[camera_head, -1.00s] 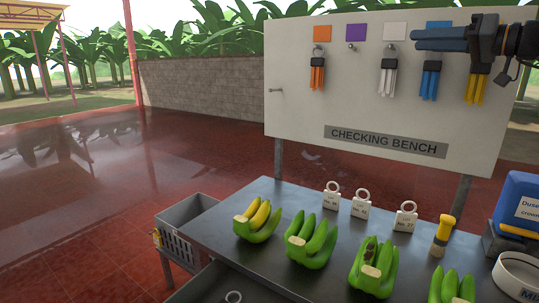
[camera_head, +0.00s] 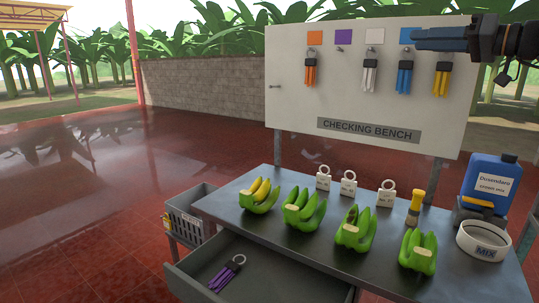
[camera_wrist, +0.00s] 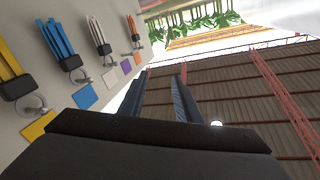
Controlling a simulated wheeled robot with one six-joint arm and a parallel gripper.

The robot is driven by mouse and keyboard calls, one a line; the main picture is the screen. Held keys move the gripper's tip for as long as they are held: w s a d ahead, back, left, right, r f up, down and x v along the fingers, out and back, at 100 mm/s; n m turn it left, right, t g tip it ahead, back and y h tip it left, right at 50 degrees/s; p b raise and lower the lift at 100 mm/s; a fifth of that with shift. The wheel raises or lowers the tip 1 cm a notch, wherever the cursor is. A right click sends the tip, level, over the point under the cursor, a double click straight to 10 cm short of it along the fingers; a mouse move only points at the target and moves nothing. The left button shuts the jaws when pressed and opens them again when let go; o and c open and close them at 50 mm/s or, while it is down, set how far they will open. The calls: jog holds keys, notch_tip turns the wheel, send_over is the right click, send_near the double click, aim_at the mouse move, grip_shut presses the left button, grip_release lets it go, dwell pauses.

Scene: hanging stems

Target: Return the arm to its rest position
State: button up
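My gripper (camera_head: 428,39) is at the upper right in the head view, its dark blue fingers pointing left in front of the top of the white board (camera_head: 290,95). In the wrist view its two fingers (camera_wrist: 163,88) stand apart with nothing between them, so it is open and empty. The wrist view looks up towards a roof, with the board on the left. My forearm runs out of the head view at the right edge.
Orange (camera_head: 311,76), white (camera_head: 370,78), blue (camera_head: 404,80) and yellow (camera_head: 442,80) stem bundles hang on the board; the hook under the purple card is bare. A purple bundle (camera_head: 227,273) lies in the open drawer (camera_head: 285,277). The bench (camera_head: 290,222) holds bananas, weights and a blue jug (camera_head: 489,185).

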jog(key=s+a+f+m+g+h+b, duration=0.1)
jog(key=s+a+f+m+g, duration=0.3)
jog(key=f, duration=0.7)
jog(key=s+a+f+n+g+h+b, duration=0.1)
jog(key=a+f+g+h, duration=0.1)
jog(key=a+f, duration=0.65)
jog(key=s+a+f+m+g+h, duration=0.1)
jog(key=s+a+f+m+g, duration=0.2)
jog(key=f, duration=0.9)
jog(key=s+a+f+n+g+h+b, duration=0.2)
jog(key=s+f+h, duration=0.6)
jog(key=s+f, duration=1.3)
jog(key=shift+a+f+g+b, duration=0.5)
jog(key=shift+a+f+g, duration=0.45)
jog(key=shift+g, duration=0.25)
